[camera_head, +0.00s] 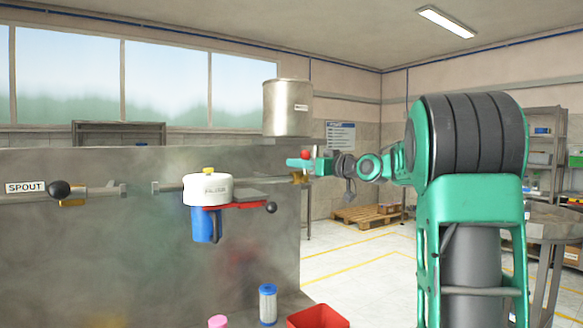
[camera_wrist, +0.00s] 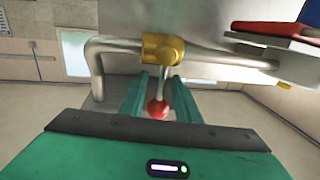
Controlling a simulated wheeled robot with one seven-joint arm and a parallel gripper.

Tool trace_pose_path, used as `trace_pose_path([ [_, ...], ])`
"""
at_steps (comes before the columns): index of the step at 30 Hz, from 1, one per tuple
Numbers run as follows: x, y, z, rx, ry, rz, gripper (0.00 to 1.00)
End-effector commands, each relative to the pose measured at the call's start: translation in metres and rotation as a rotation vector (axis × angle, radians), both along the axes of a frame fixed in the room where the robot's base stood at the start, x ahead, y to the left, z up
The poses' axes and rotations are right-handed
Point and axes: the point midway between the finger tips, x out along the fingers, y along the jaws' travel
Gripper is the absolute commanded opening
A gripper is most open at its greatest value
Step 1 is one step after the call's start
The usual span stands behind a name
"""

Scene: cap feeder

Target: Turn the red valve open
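The red valve shows in the head view as a red ball knob (camera_head: 306,154) above a brass body (camera_head: 299,177) at the right end of the panel's pipe. In the wrist view, the brass body (camera_wrist: 162,48) sits on a grey pipe, and a thin lever runs from it to the red knob (camera_wrist: 157,110). My gripper (camera_head: 300,162) is at the valve. In the wrist view, the green fingers of my gripper (camera_wrist: 157,84) stand apart on either side of the lever and knob. I cannot tell whether either finger touches the knob.
A white filter head (camera_head: 207,191) with a blue bowl (camera_head: 205,226) hangs on the pipe left of the valve. A black-knobbed lever (camera_head: 59,189) is by the SPOUT label. A steel tank (camera_head: 287,108) is above. A red bin (camera_head: 318,317) and blue-capped cartridge (camera_head: 268,304) stand below.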

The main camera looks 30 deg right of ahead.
Motion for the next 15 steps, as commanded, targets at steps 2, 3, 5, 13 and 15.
trace_pose_path([
  [2, 0.009, 0.003, 0.000, 0.000, 0.000, 0.001, 0.30],
  [3, 0.013, 0.003, 0.000, 0.000, 0.000, 0.001, 0.30],
  [5, 0.017, 0.005, 0.000, 0.000, 0.001, 0.001, 0.30],
  [13, 0.022, 0.006, 0.000, 0.000, 0.000, 0.000, 0.30],
  [15, 0.021, 0.006, 0.000, 0.000, 0.000, 0.001, 0.30],
])
